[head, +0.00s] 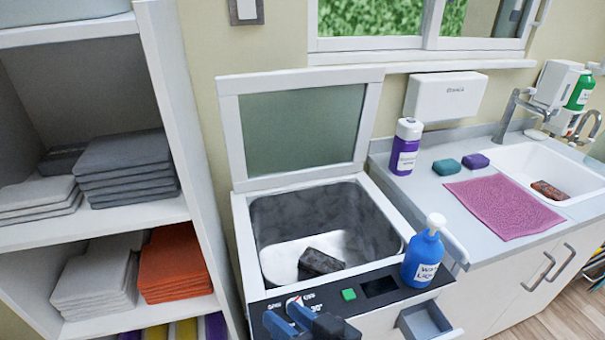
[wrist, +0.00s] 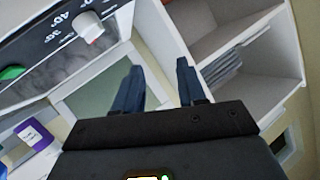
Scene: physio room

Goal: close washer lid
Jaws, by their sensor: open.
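The washer (head: 380,284) is a white top-loader in the middle of the head view. Its lid (head: 300,130), a white frame with a greenish pane, stands raised at the back against the wall. The lid also shows in the wrist view (wrist: 98,105). The drum is open and a dark brown block (head: 320,262) lies inside. My gripper (head: 300,318) is at the front panel, by the white knob (head: 293,301). Its two blue fingers (wrist: 160,75) are apart and empty in the wrist view.
A blue bottle (head: 424,257) stands on the washer's front right panel, above a small open drawer (head: 428,324). Shelves (head: 165,90) with folded towels stand close on the left. The counter (head: 425,190) on the right holds a purple-labelled bottle (head: 405,147), a pink cloth (head: 503,206) and a sink.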

